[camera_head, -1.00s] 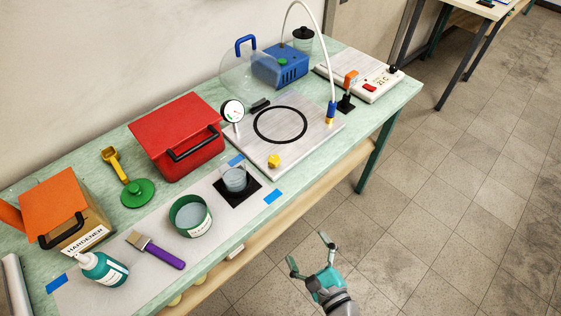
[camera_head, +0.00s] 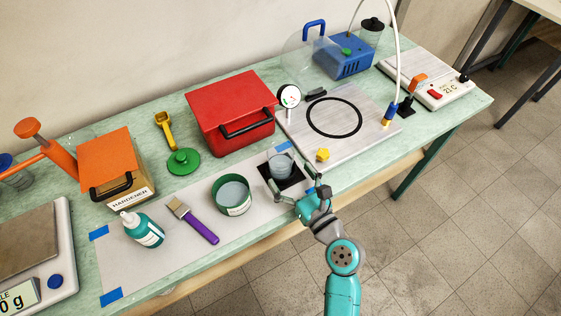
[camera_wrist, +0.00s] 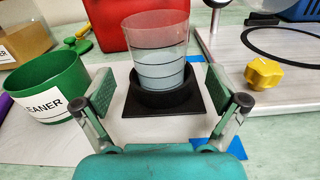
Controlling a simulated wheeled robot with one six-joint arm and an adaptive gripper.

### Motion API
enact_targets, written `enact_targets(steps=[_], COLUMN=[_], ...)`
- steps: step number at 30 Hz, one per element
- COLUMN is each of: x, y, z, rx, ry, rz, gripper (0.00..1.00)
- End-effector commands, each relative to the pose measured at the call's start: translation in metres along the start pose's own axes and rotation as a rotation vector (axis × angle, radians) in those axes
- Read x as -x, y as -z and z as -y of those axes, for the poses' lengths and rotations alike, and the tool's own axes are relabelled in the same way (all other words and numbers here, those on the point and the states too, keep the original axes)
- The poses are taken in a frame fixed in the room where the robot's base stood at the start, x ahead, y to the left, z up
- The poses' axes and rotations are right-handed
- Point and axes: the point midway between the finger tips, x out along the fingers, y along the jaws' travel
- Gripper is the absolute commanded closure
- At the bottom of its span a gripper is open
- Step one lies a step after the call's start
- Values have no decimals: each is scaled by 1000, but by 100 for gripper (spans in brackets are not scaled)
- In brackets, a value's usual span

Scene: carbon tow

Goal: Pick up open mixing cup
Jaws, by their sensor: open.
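The open mixing cup (camera_head: 279,163) is clear with dark lines and holds a pale blue-grey fill. It stands upright in a round black holder on a black square pad (camera_head: 290,184). It also shows in the wrist view (camera_wrist: 155,55), in the upper middle, with the black holder (camera_wrist: 160,98) around its base. My gripper (camera_head: 296,191) is at the front edge of the table, just in front of the cup. In the wrist view my gripper (camera_wrist: 166,97) has its two fingers spread to either side of the cup's line, short of it and not touching it.
A green cleaner tub (camera_head: 233,197) stands just left of the cup; it also shows in the wrist view (camera_wrist: 50,85). A yellow knob (camera_head: 323,155) on the metal plate (camera_head: 362,140) is to the right. A red box (camera_head: 232,105) stands behind.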

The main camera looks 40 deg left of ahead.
Motion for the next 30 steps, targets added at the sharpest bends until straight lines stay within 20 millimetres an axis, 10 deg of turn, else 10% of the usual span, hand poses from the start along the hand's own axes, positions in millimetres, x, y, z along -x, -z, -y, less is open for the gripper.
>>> enact_targets(steps=[20, 28, 30], x=[-50, -50, -50], y=[-2, -2, -2], z=[-2, -2, -2], rx=[1, 1, 1], ry=[1, 0, 0], rz=[0, 0, 0], gripper=[4, 71, 72])
